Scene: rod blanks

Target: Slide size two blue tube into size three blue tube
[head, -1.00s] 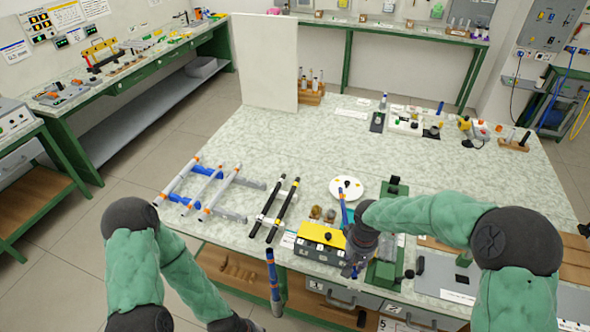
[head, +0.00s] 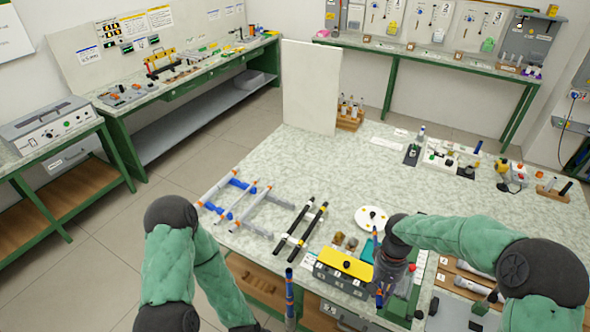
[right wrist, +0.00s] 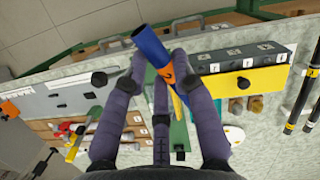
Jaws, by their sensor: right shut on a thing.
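My right gripper (head: 383,272) is at the table's front edge, beside the yellow-topped box. It is shut on a blue tube (head: 379,299) with an orange band. In the right wrist view the fingers (right wrist: 163,65) grip this tube (right wrist: 149,43) near the band, and its dark end points up-left. A second blue tube (head: 289,288), with an orange band, stands nearly upright in front of the table edge, apart from the first. Its lower end meets the picture's bottom edge. My left arm comes in at lower left, but its gripper is out of the picture. I cannot read either tube's size.
A frame of grey and blue tubes (head: 262,215) and two black rods (head: 300,233) lie on the table's left part. The yellow-topped box (head: 344,264) and a white disc (head: 371,219) are near my right gripper. A white panel (head: 310,88) stands at the back. The table's middle is clear.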

